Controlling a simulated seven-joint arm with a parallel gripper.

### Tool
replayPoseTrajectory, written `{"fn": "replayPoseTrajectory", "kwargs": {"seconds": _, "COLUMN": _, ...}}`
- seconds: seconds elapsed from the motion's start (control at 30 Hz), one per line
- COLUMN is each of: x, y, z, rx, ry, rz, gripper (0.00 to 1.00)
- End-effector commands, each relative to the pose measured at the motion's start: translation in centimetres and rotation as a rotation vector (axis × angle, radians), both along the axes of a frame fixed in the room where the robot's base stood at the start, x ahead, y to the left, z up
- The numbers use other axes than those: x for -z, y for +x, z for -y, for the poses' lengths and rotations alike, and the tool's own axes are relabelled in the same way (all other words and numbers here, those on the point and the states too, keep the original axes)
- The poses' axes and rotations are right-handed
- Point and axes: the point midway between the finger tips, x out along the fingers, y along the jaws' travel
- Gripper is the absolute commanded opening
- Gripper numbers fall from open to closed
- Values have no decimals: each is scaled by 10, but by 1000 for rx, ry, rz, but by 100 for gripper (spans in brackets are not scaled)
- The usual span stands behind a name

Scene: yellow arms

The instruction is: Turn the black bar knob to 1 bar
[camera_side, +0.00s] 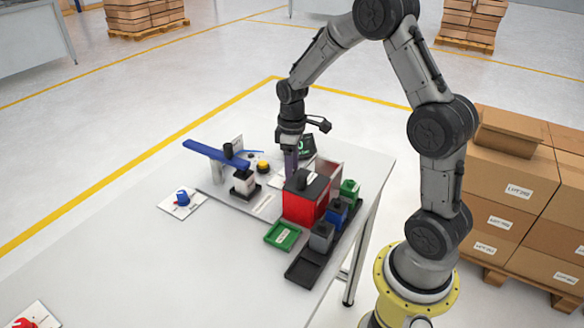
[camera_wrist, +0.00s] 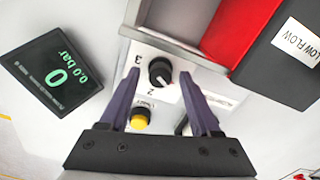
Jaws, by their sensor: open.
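The black bar knob (camera_wrist: 160,72) sits on a white panel (camera_wrist: 151,55) with the printed digits 3 and 2 beside it. A light mark on it seems to point to the lower right. My gripper (camera_wrist: 160,76) is open, with one purple finger on each side of the knob; I cannot tell if they touch it. The dark display (camera_wrist: 55,77) reads 0.0 bar in green. In the side view my gripper (camera_side: 291,168) points down behind the red box, and the knob is hidden there. The display (camera_side: 307,146) shows just right of the gripper.
A yellow button (camera_wrist: 140,118) lies close to the fingers. The red box (camera_side: 305,203) with a dark top stands in front of the gripper. Green, blue and grey small boxes (camera_side: 321,236) stand in a black tray. A blue bar (camera_side: 214,154) is at left. The table's left front is mostly clear.

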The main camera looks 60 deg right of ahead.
Motion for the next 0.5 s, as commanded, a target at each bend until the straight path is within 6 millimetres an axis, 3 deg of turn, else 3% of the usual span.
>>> {"fn": "replayPoseTrajectory", "kwargs": {"seconds": 0.27, "x": -18, "y": 0, "z": 0, "rx": 1, "ry": 0, "rz": 2, "gripper": 64}}
{"fn": "replayPoseTrajectory", "kwargs": {"seconds": 0.5, "x": -69, "y": 1, "z": 0, "rx": 0, "ry": -2, "rz": 7, "gripper": 64}}
